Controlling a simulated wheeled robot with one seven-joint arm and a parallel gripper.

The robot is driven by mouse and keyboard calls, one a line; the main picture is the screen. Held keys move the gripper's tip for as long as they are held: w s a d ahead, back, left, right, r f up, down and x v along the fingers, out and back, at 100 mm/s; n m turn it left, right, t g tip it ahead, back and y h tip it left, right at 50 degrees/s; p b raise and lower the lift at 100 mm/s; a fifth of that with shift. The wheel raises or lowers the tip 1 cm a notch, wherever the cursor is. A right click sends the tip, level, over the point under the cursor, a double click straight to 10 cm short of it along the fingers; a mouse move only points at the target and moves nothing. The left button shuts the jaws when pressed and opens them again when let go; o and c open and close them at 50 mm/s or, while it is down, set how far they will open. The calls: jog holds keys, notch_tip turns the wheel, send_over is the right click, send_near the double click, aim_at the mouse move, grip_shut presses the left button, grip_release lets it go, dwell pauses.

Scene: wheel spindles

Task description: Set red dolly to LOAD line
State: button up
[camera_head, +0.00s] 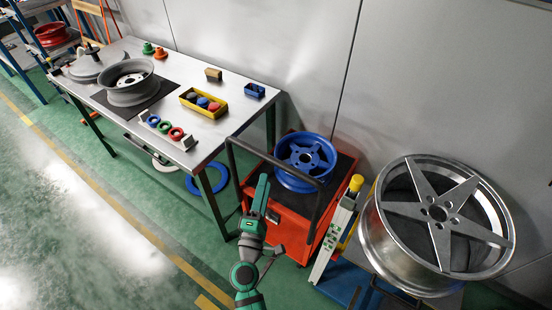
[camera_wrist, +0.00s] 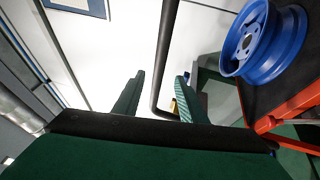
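The red dolly (camera_head: 287,234) stands at the right end of the workbench, with a dark top and a black bar handle (camera_head: 275,159). A blue wheel rim (camera_head: 304,160) lies on its top. My gripper (camera_head: 262,192) is in front of the dolly, near the handle's left post. In the wrist view my gripper (camera_wrist: 157,84) is open, and the black handle (camera_wrist: 166,45) appears between its fingers; contact cannot be told. The dolly's red edge (camera_wrist: 291,107) and the blue rim (camera_wrist: 262,43) show at right. I cannot make out a LOAD line.
The workbench (camera_head: 222,122) holds a grey rim, a yellow bin and small parts. A pale upright panel (camera_head: 334,238) with a yellow top stands right of the dolly, beside a large silver wheel (camera_head: 375,235). Green floor (camera_head: 70,215) at the left front is clear.

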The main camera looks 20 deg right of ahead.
aim_at(270, 163)
jog(key=x, duration=1)
jog(key=shift+r, duration=0.1)
